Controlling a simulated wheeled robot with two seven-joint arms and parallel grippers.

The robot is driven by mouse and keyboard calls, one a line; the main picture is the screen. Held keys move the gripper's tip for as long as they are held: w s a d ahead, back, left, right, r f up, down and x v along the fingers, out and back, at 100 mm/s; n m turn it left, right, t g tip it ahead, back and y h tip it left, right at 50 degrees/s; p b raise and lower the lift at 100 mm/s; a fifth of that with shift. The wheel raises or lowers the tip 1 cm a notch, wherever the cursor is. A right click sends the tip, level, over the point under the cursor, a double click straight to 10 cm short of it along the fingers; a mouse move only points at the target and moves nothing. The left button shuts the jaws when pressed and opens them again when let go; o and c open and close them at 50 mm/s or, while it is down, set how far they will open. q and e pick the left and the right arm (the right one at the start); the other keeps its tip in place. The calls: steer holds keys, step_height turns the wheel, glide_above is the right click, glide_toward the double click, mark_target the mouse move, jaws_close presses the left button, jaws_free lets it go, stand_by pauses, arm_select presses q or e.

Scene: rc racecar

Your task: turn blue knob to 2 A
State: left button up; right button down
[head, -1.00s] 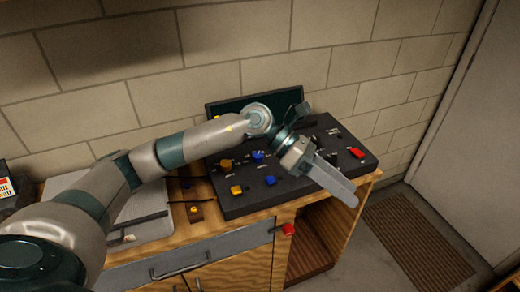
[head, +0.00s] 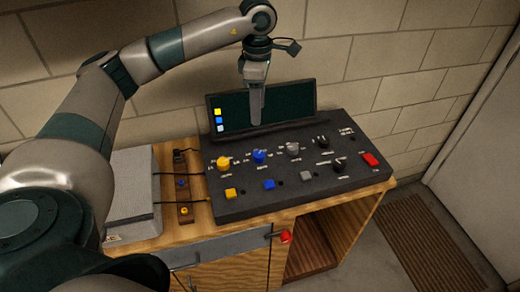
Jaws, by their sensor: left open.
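A blue knob (head: 259,156) sits on the sloped black control panel (head: 330,193), between a yellow knob (head: 223,162) and a grey knob (head: 293,149). White marks ring the knobs, too small to read, so I cannot tell its setting. My left gripper (head: 257,118) hangs above the blue knob with its fingers pointing down, in front of the dark screen. It is apart from the knob and holds nothing. The fingers overlap from this angle. My right gripper is not in view.
Square yellow (head: 231,194), blue (head: 269,184) and grey buttons (head: 306,176) lie in front of the knobs. Black knobs (head: 339,165) and a red switch (head: 370,160) are at right. The dark screen (head: 290,105) stands behind. A small button box (head: 183,190) is at left.

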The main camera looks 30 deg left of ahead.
arm_select(q)
steer(key=p, duration=0.5)
glide_above(259, 154)
step_height(259, 154, down, 11)
steer(key=shift+s, duration=0.1)
step_height(259, 154, down, 5)
steer(key=shift+f+p, duration=0.1)
steer(key=shift+p, duration=0.85)
steer(key=shift+f, duration=0.75)
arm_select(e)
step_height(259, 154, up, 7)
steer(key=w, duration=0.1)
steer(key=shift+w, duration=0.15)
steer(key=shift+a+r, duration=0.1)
arm_select(q)
steer(key=c, duration=1)
